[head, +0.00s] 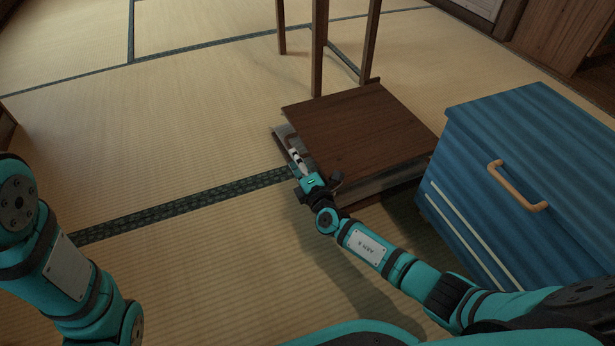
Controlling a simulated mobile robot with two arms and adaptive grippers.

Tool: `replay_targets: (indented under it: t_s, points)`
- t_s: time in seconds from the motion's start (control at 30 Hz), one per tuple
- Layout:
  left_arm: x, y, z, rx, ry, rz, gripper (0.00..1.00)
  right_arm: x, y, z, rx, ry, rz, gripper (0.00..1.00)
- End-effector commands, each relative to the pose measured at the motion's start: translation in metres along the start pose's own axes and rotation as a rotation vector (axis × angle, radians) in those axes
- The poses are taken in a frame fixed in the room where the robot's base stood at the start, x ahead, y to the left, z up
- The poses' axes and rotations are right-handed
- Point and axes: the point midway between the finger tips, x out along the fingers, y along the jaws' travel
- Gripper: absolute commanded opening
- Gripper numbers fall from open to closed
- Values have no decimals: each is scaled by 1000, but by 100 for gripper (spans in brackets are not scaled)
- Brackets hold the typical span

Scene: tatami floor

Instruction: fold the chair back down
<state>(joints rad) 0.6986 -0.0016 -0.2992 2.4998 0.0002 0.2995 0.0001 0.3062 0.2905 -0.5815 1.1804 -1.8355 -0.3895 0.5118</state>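The low floor chair (362,128) is on the tatami in the middle of the head view. Its dark brown wooden back panel lies over the seat, close to level. A pale grey layer, likely a cushion, shows between the panel and the base at the left and front edges. My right gripper (297,158) is at the chair's left edge, beside the top panel and over the grey layer. Its fingers are small and partly hidden, so I cannot tell whether they touch or grip anything. My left arm shows at the left edge, but its gripper is out of view.
A blue cabinet (540,165) with a tan handle (517,187) stands close to the chair's right side. Thin wooden legs (319,50) of a stool or table stand just behind the chair. The tatami (170,130) on the left is clear.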

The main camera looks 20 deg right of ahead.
Motion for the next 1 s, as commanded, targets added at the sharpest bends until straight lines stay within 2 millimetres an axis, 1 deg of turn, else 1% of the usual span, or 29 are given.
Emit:
replay_targets:
  t_s: [0.03,0.2,0.3,0.4,0.6,1.0]
  points:
    - [0,0,0,0,1,1,50,-12,-2,0,1,1,-2,36]
    - [0,0,0,0,1,2,50,-49,-2,0,-1,2,-4,36]
    - [0,0,0,0,1,2,50,-66,-1,0,-1,1,-3,36]
    - [0,0,0,0,2,2,50,-77,-2,1,-2,1,-3,36]
    - [0,0,0,0,2,2,50,-86,-1,1,-1,0,-3,36]
    - [0,1,0,0,2,3,50,-86,-1,1,-2,0,-2,36]
